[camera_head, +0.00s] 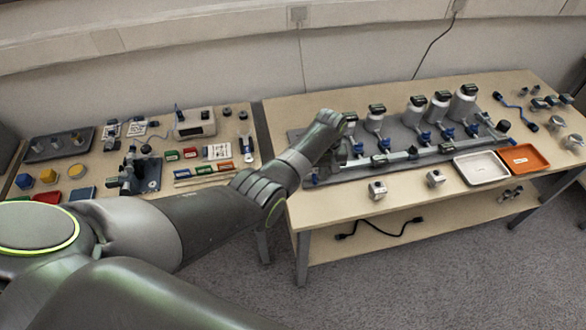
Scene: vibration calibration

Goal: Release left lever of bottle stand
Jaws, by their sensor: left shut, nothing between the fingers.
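The bottle stand (397,137) is a long dark grey board on the right table, with a row of several white bottles with dark caps and small blue levers. One blue lever (425,136) shows below a middle bottle. My left arm comes in from the left, and my left gripper (342,149) is at the stand's left end, shut and empty. It covers part of the leftmost bottle (350,121) and the area below it. The left lever is hidden or too small to make out, so I cannot tell whether the fingers touch it. My right gripper is not in view.
A white tray (480,168) and an orange tray (524,159) stand at the front right. Small metal blocks (377,190) lie along the front edge. A black cable (380,231) lies on the lower shelf. The left table (215,178) holds several tools and boxes.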

